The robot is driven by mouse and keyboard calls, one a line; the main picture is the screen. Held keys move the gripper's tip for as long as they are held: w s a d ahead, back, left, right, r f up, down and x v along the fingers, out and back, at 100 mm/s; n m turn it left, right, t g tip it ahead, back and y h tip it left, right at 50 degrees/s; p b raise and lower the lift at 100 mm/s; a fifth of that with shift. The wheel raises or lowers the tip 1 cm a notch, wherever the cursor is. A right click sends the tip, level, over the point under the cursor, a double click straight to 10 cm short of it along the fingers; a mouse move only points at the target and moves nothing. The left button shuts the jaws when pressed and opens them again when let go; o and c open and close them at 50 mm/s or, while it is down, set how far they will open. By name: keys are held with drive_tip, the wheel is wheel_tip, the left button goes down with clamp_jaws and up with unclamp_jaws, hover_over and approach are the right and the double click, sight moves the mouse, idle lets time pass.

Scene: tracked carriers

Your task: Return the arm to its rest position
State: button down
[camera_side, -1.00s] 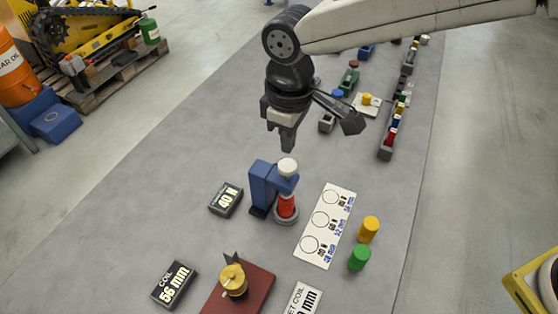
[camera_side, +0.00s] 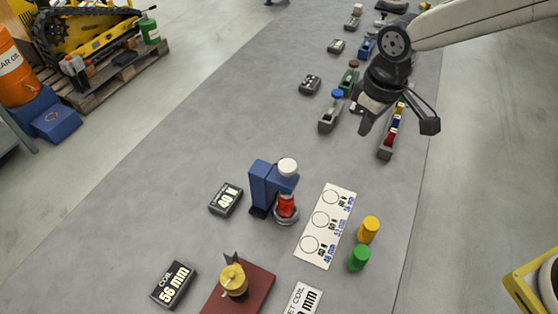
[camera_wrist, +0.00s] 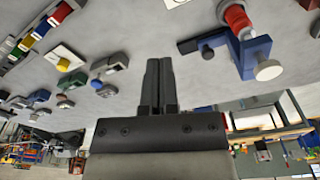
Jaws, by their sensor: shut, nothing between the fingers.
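My gripper (camera_side: 364,125) is shut and empty, held above the grey table near its right edge in the side view. In the wrist view its fingers (camera_wrist: 158,88) lie side by side with nothing between them. The blue press-like stand (camera_side: 262,184) with a white knob (camera_side: 288,166) and a red cylinder (camera_side: 286,206) stands on the table, well apart from my gripper. It also shows at the upper right of the wrist view (camera_wrist: 250,52).
A rack of coloured pieces (camera_side: 387,145) lies just below and right of my gripper, partly hidden. The table's left middle (camera_side: 170,150) is clear.

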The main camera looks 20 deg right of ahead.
drive_tip(key=s+d+f+m, duration=0.2)
drive_tip(key=s+d, duration=0.3)
drive_tip(key=d, duration=0.4)
drive_tip(key=s+d+f+m+t, duration=0.1)
drive_tip(key=s+d+f+m, duration=0.1)
drive_tip(key=s+d, duration=0.3)
drive_tip(key=d+m, duration=0.1)
drive_tip(key=d, duration=0.2)
drive_tip(key=shift+s+d+f+t, duration=0.15)
drive_tip(key=shift+s+d+t, duration=0.15)
drive_tip(key=shift+d, duration=0.05)
